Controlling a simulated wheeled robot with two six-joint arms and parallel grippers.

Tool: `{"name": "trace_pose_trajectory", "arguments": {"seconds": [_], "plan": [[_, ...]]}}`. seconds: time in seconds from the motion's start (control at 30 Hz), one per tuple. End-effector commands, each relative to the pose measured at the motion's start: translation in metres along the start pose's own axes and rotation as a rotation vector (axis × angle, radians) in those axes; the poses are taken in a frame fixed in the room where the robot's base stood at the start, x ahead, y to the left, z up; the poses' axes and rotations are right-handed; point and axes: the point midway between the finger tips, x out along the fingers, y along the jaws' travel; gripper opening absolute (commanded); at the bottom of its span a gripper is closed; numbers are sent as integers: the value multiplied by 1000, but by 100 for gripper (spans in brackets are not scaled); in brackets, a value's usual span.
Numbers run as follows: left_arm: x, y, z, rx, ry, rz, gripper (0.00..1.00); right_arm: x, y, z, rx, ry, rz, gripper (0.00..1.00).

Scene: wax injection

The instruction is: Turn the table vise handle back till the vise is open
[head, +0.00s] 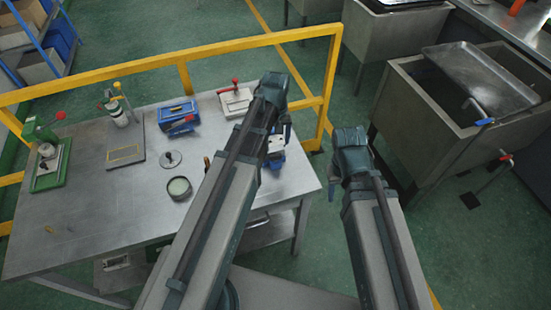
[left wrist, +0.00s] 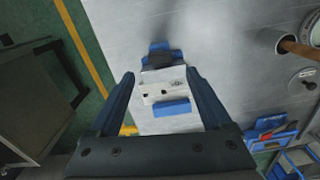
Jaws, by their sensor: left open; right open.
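The table vise (head: 275,158) is blue and silver and stands near the right end of the steel table, partly hidden by my left arm in the head view. In the left wrist view the vise (left wrist: 163,88) lies beyond and between my left fingers, with blue parts at both ends and a dark part at its far end. I cannot clearly make out the handle or the jaw gap. My left gripper (left wrist: 160,78) is open and empty, with no contact visible. My right gripper (head: 333,185) is right of the table, away from the vise; its fingers are mostly hidden.
A yellow rail (head: 150,63) runs behind; metal sinks (head: 425,130) stand at right.

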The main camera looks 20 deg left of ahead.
Motion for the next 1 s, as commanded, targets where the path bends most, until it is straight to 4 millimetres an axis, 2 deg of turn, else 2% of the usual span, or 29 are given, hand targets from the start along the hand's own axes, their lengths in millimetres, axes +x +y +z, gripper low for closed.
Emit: {"name": "trace_pose_trajectory", "arguments": {"seconds": [0.03,0.4,0.57,0.87,1.0], "plan": [[15,0,0,0,0,0,82,15,-1,-1,0,0,0,50],[63,0,0,0,0,0,82,63,-6,-4,2,0,0,50],[72,0,0,0,0,0,82,72,-7,-4,2,0,0,50],[72,0,0,0,0,0,82,72,-7,-4,2,0,0,50],[72,0,0,0,0,0,59,72,-7,-4,2,0,0,50]]}}
